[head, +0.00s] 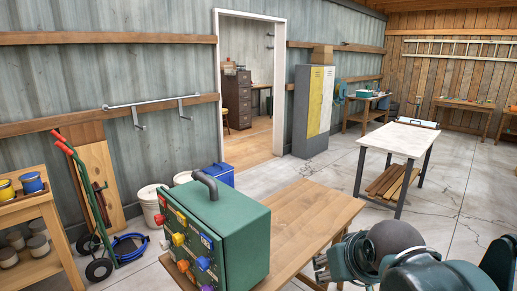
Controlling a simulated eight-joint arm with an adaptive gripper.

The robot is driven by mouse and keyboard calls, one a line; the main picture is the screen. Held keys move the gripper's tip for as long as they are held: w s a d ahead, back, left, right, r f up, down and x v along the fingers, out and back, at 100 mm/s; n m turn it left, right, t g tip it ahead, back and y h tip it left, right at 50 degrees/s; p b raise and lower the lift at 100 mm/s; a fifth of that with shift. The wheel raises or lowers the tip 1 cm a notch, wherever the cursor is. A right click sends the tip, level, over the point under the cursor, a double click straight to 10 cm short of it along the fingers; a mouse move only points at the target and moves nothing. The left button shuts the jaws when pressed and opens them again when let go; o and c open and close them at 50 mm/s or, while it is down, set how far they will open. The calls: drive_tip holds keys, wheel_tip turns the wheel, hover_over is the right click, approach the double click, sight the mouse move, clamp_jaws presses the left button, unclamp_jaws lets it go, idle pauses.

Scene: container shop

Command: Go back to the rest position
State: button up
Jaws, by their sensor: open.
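My gripper (322,267) shows at the lower right of the head view, at the end of my dark green and grey arm. Its metal fingers point left, beside the right edge of a wooden table (308,217). The gripper is open and I see nothing between its fingers. The arm's links hide part of it, and the frame's bottom edge cuts off the arm. A green box (238,236) with a grey top handle and several coloured knobs stands on the table, to the left of my gripper and apart from it.
A white-topped table (403,138) stands behind my arm. A red and green hand truck (88,205), white buckets (152,203) and a paint shelf (35,212) line the left wall. Concrete floor (465,195) is clear at right.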

drive_tip(key=s+d+f+m, duration=0.1)
drive_tip(key=s+d+f, duration=0.2)
drive_tip(key=s+f, duration=0.3)
drive_tip(key=shift+s+f+g+b, duration=0.3)
drive_tip(key=shift+s+b, duration=0.15)
drive_tip(key=shift+s, duration=0.35)
idle(1.7)
